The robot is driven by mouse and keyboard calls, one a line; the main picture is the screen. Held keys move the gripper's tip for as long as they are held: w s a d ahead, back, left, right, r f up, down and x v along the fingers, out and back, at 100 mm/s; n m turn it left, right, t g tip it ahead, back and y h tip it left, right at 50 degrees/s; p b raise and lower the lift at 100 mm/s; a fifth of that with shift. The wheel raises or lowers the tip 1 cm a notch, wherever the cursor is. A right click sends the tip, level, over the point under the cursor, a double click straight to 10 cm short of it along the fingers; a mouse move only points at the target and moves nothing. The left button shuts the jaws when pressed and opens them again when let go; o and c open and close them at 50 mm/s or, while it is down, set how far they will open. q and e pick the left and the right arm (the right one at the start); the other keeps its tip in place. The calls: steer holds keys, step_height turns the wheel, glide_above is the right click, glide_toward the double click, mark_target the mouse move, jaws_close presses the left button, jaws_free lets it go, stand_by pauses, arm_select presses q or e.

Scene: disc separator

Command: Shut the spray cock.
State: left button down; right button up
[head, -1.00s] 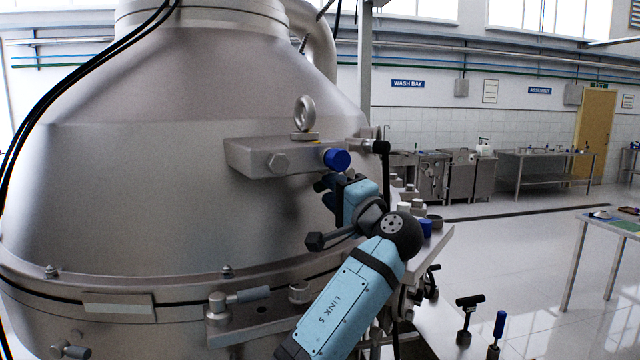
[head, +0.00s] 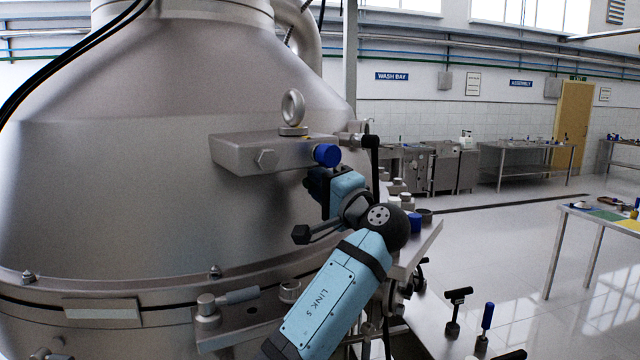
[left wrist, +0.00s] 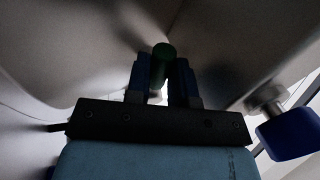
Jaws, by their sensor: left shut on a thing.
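My left gripper (head: 318,178) is at the side of the big steel separator, just below the blue knob (head: 326,155) on the bracket's end. In the left wrist view its two dark blue fingers (left wrist: 167,80) are shut on a green handle (left wrist: 162,58), which stands upright between them. The handle is mostly hidden by my gripper in the head view. No label shows which fitting is the spray cock; the green handle is the one I hold. The blue knob also shows at the right of the left wrist view (left wrist: 290,133). My right gripper is not in view.
A steel bracket (head: 250,152) with a lifting eye (head: 292,107) juts out above my gripper. A steel clamp handle (head: 236,297) sits on the lower rim.

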arm_select(q)
steer(key=shift+a+r+m+p, duration=0.1)
steer(key=shift+r+m+p, duration=0.35)
steer(key=shift+m, duration=0.35)
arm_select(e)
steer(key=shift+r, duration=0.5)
arm_select(q)
steer(key=c, duration=1.3)
jaws_free()
steer(key=shift+o, duration=0.2)
steer(key=shift+f, duration=0.1)
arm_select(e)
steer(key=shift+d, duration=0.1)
